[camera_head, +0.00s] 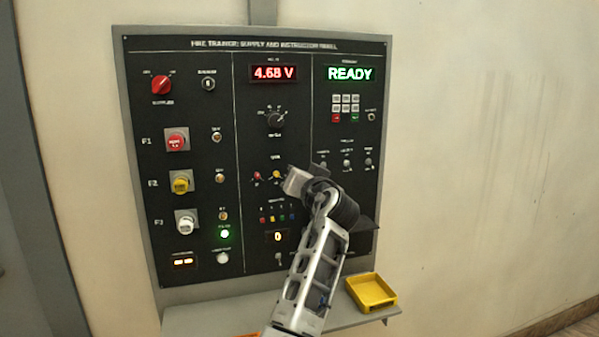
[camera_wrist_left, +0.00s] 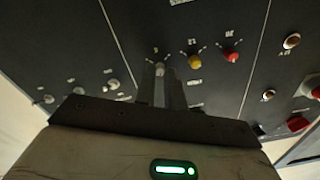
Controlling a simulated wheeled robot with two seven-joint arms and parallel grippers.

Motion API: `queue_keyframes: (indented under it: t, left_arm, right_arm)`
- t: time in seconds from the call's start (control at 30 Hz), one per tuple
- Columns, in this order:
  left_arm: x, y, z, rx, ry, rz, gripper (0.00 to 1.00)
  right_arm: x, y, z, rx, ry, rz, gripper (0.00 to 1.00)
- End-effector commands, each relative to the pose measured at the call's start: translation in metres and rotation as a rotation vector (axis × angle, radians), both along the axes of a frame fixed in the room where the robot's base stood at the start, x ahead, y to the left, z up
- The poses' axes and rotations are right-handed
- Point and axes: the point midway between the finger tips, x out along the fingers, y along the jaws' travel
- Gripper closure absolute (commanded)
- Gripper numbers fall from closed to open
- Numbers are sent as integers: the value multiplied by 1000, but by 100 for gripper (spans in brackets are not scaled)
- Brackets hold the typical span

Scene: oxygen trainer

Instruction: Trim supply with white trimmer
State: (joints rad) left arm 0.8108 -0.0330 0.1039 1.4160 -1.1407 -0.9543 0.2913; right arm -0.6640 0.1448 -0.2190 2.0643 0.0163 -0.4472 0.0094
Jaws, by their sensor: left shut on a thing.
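The white trimmer (camera_wrist_left: 160,69) is a small pale knob in the left wrist view, beside the yellow trimmer (camera_wrist_left: 195,62) and the red trimmer (camera_wrist_left: 231,56). My left gripper (camera_wrist_left: 161,84) has its narrow fingers shut on the white trimmer. In the head view my left gripper (camera_head: 296,181) is against the panel and hides the white trimmer. The red trimmer (camera_head: 257,176) and yellow trimmer (camera_head: 276,174) show just left of it. The red voltage display (camera_head: 273,72) reads 4.68 V. My right gripper is not in view.
The black panel (camera_head: 230,120) carries a rotary selector (camera_head: 275,118), a keypad (camera_head: 345,104) and several other knobs. A green display (camera_head: 349,73) reads READY. A yellow tray (camera_head: 371,291) sits on the shelf (camera_head: 215,318) below. My arm covers the panel's lower middle.

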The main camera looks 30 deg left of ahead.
Motion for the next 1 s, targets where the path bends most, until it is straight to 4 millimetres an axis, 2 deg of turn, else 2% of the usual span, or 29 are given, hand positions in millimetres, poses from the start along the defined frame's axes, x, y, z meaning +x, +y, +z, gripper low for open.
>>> queue_keyframes:
  t: [0.57, 1.0]
  left_arm:
    - [0, 0, 1, 355, 419, 0, 100]
    - [0, 0, -2, 555, 654, 0, 100]
  right_arm:
    - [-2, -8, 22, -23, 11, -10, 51]
    - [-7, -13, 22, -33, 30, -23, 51]
